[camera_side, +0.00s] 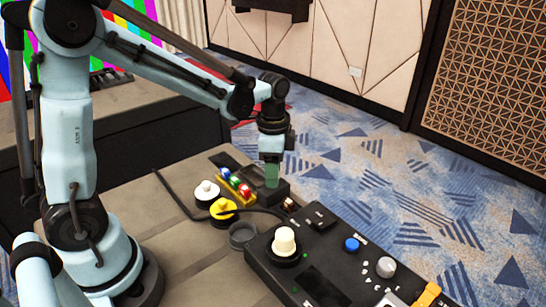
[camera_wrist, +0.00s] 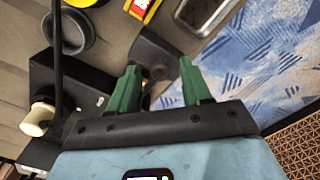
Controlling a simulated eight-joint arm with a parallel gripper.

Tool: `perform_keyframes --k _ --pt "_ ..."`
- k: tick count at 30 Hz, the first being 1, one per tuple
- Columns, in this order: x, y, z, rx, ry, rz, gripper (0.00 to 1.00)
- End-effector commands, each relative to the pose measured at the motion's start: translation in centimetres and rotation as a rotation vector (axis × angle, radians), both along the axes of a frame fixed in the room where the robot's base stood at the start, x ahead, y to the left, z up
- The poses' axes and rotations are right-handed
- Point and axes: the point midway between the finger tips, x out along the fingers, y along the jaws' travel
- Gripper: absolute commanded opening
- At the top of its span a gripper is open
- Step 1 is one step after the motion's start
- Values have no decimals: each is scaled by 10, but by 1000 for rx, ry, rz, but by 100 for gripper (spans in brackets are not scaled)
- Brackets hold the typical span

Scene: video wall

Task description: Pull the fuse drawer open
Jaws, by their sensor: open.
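My gripper (camera_side: 272,182) points down over the right edge of the table, at a small dark box (camera_side: 268,195). In the wrist view my gripper's green fingers (camera_wrist: 159,68) are apart. A dark block (camera_wrist: 150,48) with a rounded dark knob shows between and beyond the fingertips. It looks like the fuse drawer, but no label is readable. I cannot tell whether the fingers touch it. The block sits by the end of the black control panel (camera_side: 330,262), which also shows in the wrist view (camera_wrist: 70,72).
The panel carries a cream knob (camera_side: 284,241), a blue button (camera_side: 352,244) and a grey knob (camera_side: 386,267). A dark cable crosses the table.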

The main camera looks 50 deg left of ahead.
Motion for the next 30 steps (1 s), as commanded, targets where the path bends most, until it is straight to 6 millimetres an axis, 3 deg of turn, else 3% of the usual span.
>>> perform_keyframes --k 5,21,30 --pt "0 0 14 0 0 0 48" --pt "-1 0 99 0 0 0 48" --pt "0 0 119 0 0 0 48"
